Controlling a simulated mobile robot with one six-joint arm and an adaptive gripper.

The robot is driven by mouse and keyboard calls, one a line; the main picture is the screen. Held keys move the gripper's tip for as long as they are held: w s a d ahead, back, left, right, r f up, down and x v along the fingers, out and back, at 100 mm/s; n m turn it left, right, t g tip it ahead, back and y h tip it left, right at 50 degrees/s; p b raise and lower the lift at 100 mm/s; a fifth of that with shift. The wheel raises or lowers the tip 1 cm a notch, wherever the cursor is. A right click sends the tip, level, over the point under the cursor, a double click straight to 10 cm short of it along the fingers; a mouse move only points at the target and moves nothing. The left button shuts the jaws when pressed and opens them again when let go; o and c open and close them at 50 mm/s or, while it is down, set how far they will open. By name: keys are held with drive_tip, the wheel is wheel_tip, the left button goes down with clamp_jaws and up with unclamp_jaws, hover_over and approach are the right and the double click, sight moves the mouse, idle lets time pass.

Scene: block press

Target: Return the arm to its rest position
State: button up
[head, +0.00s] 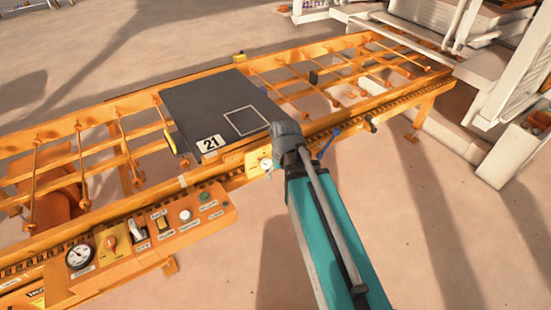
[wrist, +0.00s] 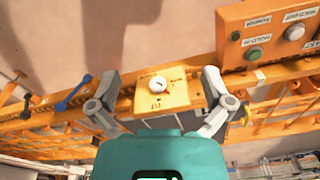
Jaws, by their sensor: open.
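My gripper (wrist: 161,82) is open and empty, with its two grey fingers spread wide in the wrist view. Between and beyond them shows a yellow box with a round white dial (wrist: 159,86). In the head view my teal arm reaches up from the lower right, and the grey wrist end covers part of the orange frame's near edge. The same dial (head: 266,164) shows just left of it. Whether the fingers touch the box cannot be told.
A dark plate (head: 205,107) marked 21 with a white square outline lies on the orange frame (head: 330,50). A control panel (head: 150,238) with a gauge, knob, switch and buttons is at lower left. A blue lever (head: 328,143) stands right of my wrist. Sandy floor (head: 430,240) is open at right.

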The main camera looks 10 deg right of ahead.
drive_tip(key=shift+m+g, duration=0.4)
drive_tip(key=s, duration=0.1)
drive_tip(key=s+r+p, duration=0.1)
drive_tip(key=s, duration=0.1)
drive_tip(key=s+r+p, duration=0.1)
drive_tip(key=shift+s, duration=0.4)
drive_tip(key=shift+w, duration=0.1)
drive_tip(key=n+t+y+b, duration=0.2)
drive_tip(key=n+t+b, duration=0.2)
drive_tip(key=b, duration=0.7)
approach(268, 161)
drive_tip(key=s+r, duration=0.1)
drive_tip(key=shift+w+d+r+y, duration=0.2)
drive_tip(key=shift+w+d+y, duration=0.1)
drive_tip(key=shift+w, duration=0.1)
drive_tip(key=shift+f, duration=0.1)
drive_tip(key=b+x, duration=1.3)
drive_tip(key=shift+f, duration=0.35)
